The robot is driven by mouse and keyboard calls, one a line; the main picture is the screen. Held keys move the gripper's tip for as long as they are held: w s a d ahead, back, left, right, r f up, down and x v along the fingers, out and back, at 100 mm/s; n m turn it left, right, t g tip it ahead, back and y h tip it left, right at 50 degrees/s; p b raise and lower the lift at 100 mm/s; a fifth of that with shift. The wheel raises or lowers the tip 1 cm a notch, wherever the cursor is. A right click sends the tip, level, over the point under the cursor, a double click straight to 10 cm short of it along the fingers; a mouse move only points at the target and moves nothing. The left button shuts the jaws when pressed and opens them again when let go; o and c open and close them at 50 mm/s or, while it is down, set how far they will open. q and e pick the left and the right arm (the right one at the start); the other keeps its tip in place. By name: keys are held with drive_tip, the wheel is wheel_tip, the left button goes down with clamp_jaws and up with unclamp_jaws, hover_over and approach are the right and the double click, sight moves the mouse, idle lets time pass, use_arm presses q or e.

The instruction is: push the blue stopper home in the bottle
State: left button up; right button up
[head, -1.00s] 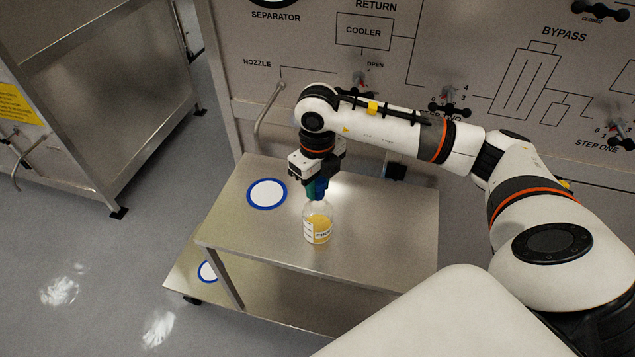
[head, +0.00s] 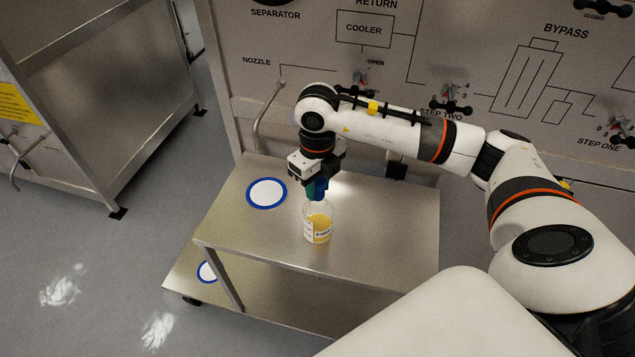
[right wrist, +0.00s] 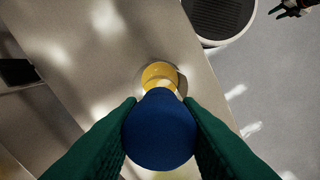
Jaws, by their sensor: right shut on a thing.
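The clear bottle (head: 317,224) with yellow liquid and a white label stands upright on the steel cart top. My right gripper (head: 318,190) is directly above its mouth, pointing down. In the right wrist view the green fingers of the right gripper (right wrist: 160,132) are shut on the blue stopper (right wrist: 160,135), one on each side. The yellow of the bottle (right wrist: 160,75) shows just beyond the stopper. The stopper hides the bottle mouth there, so I cannot tell how deep it sits.
The steel cart top (head: 385,225) is mostly clear, with a blue-ringed white disc (head: 266,193) left of the bottle. A lower shelf holds another such disc (head: 208,271). A panel with knobs and a pipe handle (head: 268,112) stands close behind.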

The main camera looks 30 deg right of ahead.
drive_tip(key=shift+f+b, duration=0.75)
drive_tip(key=shift+f, duration=0.15)
drive_tip(key=o, duration=1)
drive_tip(key=shift+o, duration=0.2)
drive_tip(key=shift+r, duration=0.1)
wheel_tip(320, 180, up, 12)
drive_tip(key=shift+f+b, duration=0.1)
drive_tip(key=shift+b, duration=0.5)
